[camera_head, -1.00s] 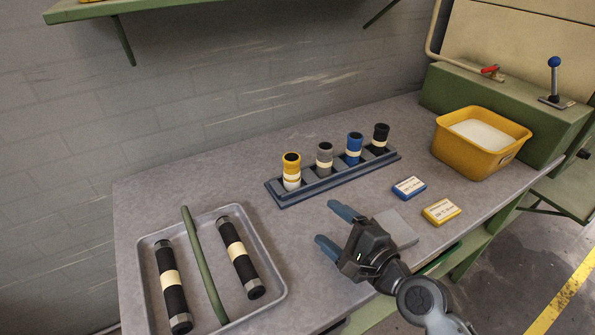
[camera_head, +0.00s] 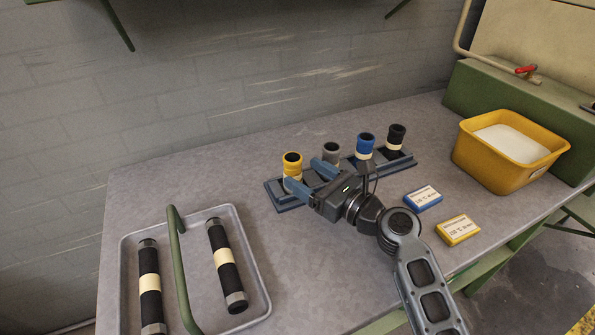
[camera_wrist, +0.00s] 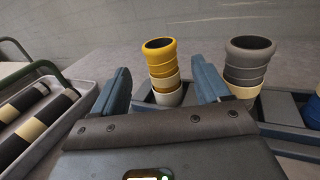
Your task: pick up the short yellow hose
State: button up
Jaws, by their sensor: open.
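The short yellow hose (camera_head: 292,164) stands upright in the leftmost slot of a blue rack (camera_head: 392,160), with a cream band near its foot. In the wrist view the yellow hose (camera_wrist: 162,68) shows between and beyond my two blue fingers. My gripper (camera_head: 308,174) is open at the front of the rack. In the wrist view my gripper (camera_wrist: 160,88) has one finger left of the yellow hose and the other between it and the grey hose (camera_wrist: 247,62). No finger visibly touches the yellow hose.
The grey hose, a blue hose (camera_head: 365,145) and a black hose (camera_head: 396,136) stand in a row to the right. A grey tray (camera_head: 262,290) with two long black hoses is at left. A yellow bin (camera_head: 480,160) and two small boxes are at right.

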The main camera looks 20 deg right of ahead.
aim_at(300, 170)
jog(key=x, duration=0.5)
jog(key=shift+w+d, duration=0.1)
